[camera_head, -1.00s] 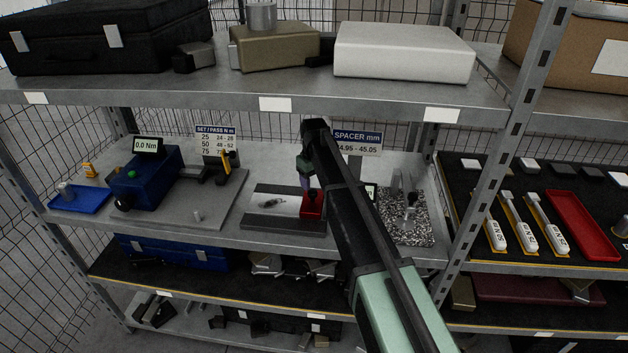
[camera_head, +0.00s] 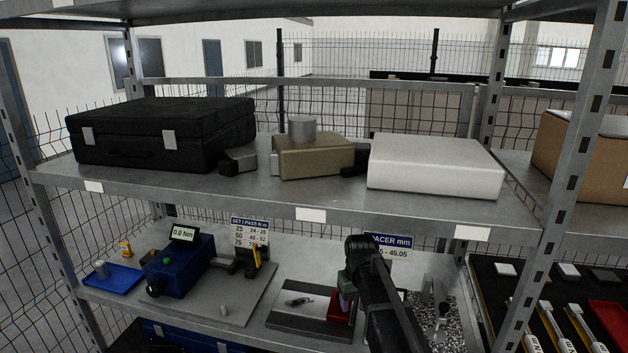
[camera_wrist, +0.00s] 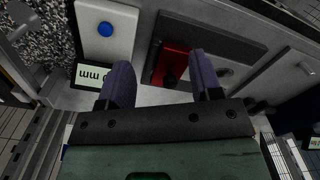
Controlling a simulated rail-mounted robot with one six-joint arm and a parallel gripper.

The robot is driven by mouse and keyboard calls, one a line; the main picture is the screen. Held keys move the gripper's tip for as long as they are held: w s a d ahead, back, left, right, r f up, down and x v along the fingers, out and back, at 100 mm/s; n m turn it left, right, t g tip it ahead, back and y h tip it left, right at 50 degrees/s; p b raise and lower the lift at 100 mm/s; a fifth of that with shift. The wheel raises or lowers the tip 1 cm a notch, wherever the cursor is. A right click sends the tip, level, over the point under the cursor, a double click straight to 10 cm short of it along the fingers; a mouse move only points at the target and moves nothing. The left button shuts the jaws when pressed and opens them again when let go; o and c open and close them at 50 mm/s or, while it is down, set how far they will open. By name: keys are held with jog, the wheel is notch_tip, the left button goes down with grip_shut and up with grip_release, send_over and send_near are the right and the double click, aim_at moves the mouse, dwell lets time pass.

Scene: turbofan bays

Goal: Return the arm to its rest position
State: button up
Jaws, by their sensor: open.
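My gripper (camera_head: 346,300) hangs at the end of my dark arm, in front of the middle shelf bay. In the wrist view, its two purple fingers (camera_wrist: 162,74) are spread apart with nothing between them. A small red tray (camera_head: 340,306) lies just behind and below the fingers on a dark grey plate (camera_head: 297,322).
A blue torque tester (camera_head: 180,268) and blue tray (camera_head: 112,278) stand left on the same shelf. The upper shelf edge (camera_head: 270,207) runs above the bay, carrying a black case (camera_head: 160,132) and white box (camera_head: 435,165).

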jog(key=s+d+f+m+b, duration=0.1)
jog(key=s+d+f+b, duration=0.1)
jog(key=s, duration=0.8)
jog(key=s+d+f+m+b, duration=0.1)
jog(key=s+f+b, duration=0.4)
jog(key=s, duration=0.6)
jog(key=shift+d+f, duration=0.75)
jog(key=shift+f, duration=0.2)
